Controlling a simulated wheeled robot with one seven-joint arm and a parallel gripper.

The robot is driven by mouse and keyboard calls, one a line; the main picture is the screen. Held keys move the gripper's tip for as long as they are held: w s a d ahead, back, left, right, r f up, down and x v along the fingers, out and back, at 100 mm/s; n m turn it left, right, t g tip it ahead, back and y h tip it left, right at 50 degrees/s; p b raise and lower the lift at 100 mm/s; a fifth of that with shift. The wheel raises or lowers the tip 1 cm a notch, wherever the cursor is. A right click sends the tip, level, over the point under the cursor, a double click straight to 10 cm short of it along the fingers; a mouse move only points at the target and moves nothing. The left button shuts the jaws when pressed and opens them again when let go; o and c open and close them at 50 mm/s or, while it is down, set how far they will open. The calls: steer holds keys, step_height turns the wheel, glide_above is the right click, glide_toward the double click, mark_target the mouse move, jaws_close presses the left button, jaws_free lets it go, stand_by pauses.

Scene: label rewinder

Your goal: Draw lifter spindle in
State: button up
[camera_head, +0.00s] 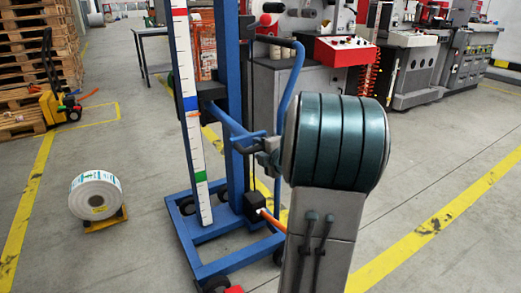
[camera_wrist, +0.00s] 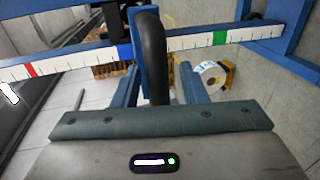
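The blue lifter has a tall mast (camera_head: 234,75) with a white scale strip (camera_head: 186,70) and a wheeled base (camera_head: 215,262). A blue bar (camera_head: 228,120), which looks like the spindle, reaches from the mast toward my gripper (camera_head: 268,150). A blue looped handle (camera_head: 298,70) curves down close beside my gripper. In the wrist view a dark curved bar (camera_wrist: 154,55) runs down behind the teal pad of my wrist, and the scale strip (camera_wrist: 190,42) crosses sideways. My fingertips are partly hidden by my arm, so their opening and any hold on the bar or handle cannot be told.
A white label roll (camera_head: 96,194) rests on a small yellow stand (camera_head: 106,220) on the floor at left. Pallets (camera_head: 35,55) and a yellow pallet truck (camera_head: 52,105) stand behind it. A machine with a red control box (camera_head: 346,51) stands behind the lifter. Floor at right is clear.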

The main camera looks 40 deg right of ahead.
steer(key=p+v, duration=0.3)
steer(key=v, duration=1)
steer(key=shift+s, duration=0.3)
